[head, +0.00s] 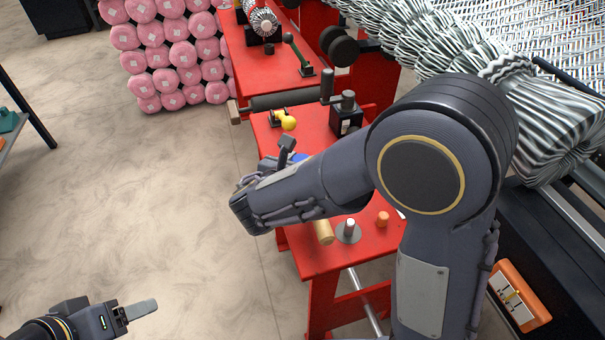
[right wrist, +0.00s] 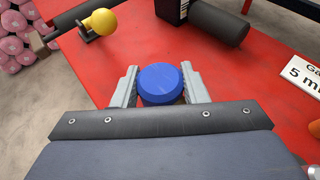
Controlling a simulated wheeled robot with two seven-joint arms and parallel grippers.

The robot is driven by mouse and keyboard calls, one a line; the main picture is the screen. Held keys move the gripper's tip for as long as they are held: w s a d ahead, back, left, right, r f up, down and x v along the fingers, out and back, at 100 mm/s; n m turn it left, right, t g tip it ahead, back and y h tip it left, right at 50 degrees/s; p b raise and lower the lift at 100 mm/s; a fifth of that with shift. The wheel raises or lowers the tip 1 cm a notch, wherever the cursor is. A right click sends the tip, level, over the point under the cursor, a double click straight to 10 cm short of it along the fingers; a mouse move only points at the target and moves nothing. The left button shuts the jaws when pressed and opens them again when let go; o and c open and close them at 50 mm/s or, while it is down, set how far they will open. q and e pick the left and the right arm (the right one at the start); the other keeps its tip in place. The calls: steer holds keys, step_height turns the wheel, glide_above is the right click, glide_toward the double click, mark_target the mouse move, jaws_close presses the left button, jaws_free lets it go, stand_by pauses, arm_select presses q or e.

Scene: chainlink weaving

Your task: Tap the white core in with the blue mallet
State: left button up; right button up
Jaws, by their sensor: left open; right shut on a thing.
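The blue mallet's round head (right wrist: 160,82) sits between the two fingers of my right gripper (right wrist: 160,92), which is shut on it. A white core (head: 349,226) stands upright on a round grey disc on the red bench, nearer than the mallet. My left gripper (head: 140,310) is open and empty at the lower left, over the floor, far from the bench.
The red bench (head: 315,262) also carries a yellow ball (head: 288,123), a tan cylinder (head: 323,232), an orange piece (head: 382,218) and a dark cranked block (head: 346,113). Pink rolls (head: 170,55) are stacked behind. Woven wire mesh (head: 480,40) fills the upper right. Floor at left is clear.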

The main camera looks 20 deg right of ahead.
steer(key=c, duration=0.4)
steer(key=shift+o, duration=0.2)
steer(key=shift+r, duration=0.1)
steer(key=shift+r+p, duration=0.3)
steer(key=shift+r, duration=0.3)
step_height(320, 180, up, 3)
steer(key=shift+s+a+f+p, duration=0.1)
steer(key=shift+a+f+p, duration=0.05)
steer(key=shift+p, duration=0.4)
steer(key=d+r+p+v, duration=0.1)
steer(key=r+p+v, duration=0.1)
steer(key=v, duration=1.4)
steer(key=shift+d+r+p, duration=0.2)
steer(key=shift+r+p, duration=0.25)
steer(key=shift+p, duration=0.4)
